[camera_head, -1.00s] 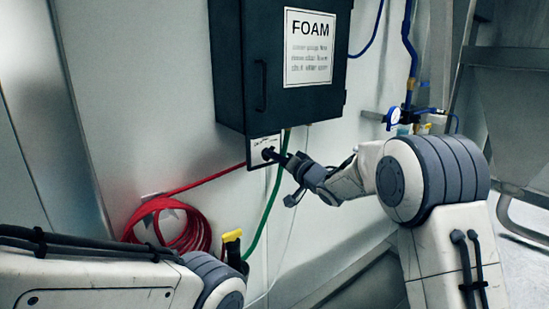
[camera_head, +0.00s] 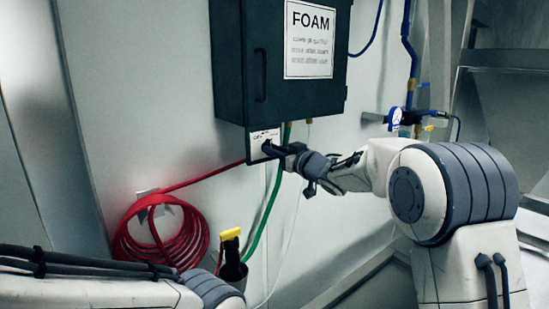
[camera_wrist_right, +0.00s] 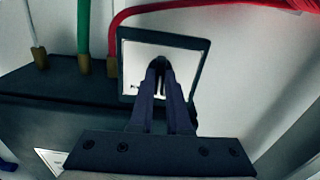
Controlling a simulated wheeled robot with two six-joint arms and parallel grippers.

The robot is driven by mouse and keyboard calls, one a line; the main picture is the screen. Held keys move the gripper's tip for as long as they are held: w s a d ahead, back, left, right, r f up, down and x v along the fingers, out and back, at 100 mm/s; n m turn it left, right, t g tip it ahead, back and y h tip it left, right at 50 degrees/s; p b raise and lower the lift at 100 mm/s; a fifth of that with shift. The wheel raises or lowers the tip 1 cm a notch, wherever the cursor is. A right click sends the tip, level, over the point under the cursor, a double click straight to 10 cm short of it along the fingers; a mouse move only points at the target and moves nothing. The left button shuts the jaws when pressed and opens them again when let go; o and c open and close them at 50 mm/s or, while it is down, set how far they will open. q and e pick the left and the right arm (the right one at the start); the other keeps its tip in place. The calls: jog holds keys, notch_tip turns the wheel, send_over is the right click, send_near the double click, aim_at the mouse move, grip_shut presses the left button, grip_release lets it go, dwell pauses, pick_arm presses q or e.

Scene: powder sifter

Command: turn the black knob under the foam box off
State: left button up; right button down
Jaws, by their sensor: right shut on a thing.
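The black foam box (camera_head: 229,60) hangs on the wall with a white FOAM label. A small white plate with a dark frame (camera_head: 258,135) sits under its lower edge. It also shows in the right wrist view (camera_wrist_right: 133,75). My right gripper (camera_head: 271,148) reaches in from the right to this plate. In the right wrist view, its fingertips (camera_wrist_right: 160,66) are close together over the plate's middle, shut on the black knob. The fingers hide most of the knob, so its pointing direction cannot be read. My left arm shows at the lower left, but its gripper is out of view.
A coiled red hose (camera_head: 160,238) hangs on the wall at left. A green hose (camera_head: 268,205) runs down beside the plate. A yellow-topped tool (camera_head: 230,235) stands in a dark holder below.

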jog(key=shift+n+b, duration=2.25)
jog(key=shift+n, duration=1.85)
jog(key=shift+r, duration=0.1)
jog(key=c, duration=0.9)
grip_release()
jog(key=shift+s, duration=0.1)
